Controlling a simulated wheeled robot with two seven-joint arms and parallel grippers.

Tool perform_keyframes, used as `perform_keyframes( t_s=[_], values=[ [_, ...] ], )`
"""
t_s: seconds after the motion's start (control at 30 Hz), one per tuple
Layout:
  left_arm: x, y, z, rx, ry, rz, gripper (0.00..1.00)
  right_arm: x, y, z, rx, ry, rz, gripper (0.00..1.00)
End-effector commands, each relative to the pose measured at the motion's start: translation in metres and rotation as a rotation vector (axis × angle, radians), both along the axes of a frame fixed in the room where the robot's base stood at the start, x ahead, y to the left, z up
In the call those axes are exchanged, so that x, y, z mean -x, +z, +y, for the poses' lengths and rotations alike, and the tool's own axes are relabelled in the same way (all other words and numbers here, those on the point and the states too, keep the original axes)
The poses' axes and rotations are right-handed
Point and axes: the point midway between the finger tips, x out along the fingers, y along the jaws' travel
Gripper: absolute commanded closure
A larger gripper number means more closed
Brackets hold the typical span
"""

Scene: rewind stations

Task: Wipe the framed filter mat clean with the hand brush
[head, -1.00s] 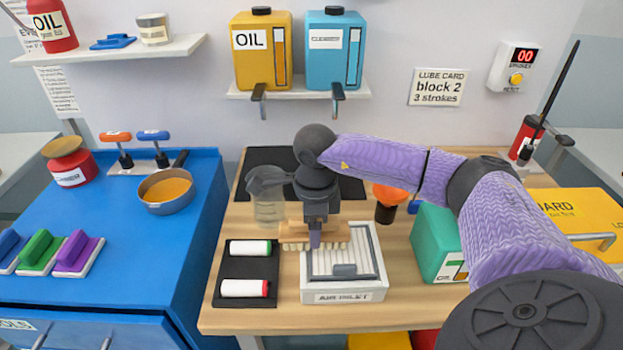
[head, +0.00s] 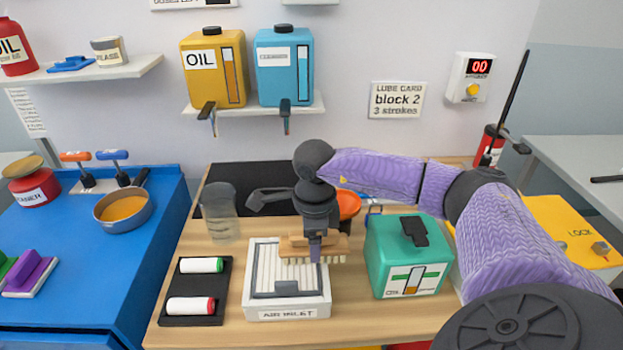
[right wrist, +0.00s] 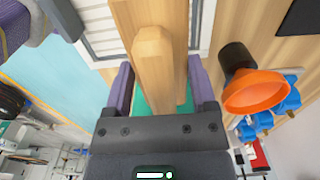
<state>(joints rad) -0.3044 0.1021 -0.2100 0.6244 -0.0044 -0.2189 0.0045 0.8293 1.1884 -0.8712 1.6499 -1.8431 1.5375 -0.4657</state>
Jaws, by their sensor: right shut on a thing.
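My right gripper (head: 316,240) is shut on the wooden hand brush (head: 333,249), whose pale bristles point down. The brush is over the back right of the framed filter mat (head: 268,262) and reaches past the frame's right edge. I cannot tell whether the bristles touch it. The mat has pale slats inside a white box frame marked AIR INLET, with a grey handle piece at the front. No dirt can be made out. In the right wrist view, the wooden handle (right wrist: 154,65) sits between my purple fingers. My left gripper is not in view.
A green container (head: 408,260) stands close right of the frame. A black tray (head: 196,290) with two white rollers lies left of it. A glass jar (head: 221,215) stands behind left, and an orange funnel (right wrist: 258,92) shows behind my gripper. A blue bench (head: 70,260) is at left.

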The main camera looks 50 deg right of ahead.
Motion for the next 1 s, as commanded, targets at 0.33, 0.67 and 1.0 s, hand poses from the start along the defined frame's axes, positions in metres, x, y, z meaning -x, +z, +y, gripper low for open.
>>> perform_keyframes(
  t_s=[0.33, 0.67, 1.0],
  values=[
    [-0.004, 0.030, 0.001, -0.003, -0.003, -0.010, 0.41, 0.004, 0.043, -0.005, 0.001, -0.007, -0.001, 0.82],
    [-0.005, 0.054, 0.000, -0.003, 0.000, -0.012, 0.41, 0.007, 0.073, -0.009, 0.001, -0.014, 0.000, 0.82],
    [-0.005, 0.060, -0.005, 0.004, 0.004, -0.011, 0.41, 0.008, 0.081, -0.010, 0.001, -0.017, 0.001, 0.82]
  ],
)
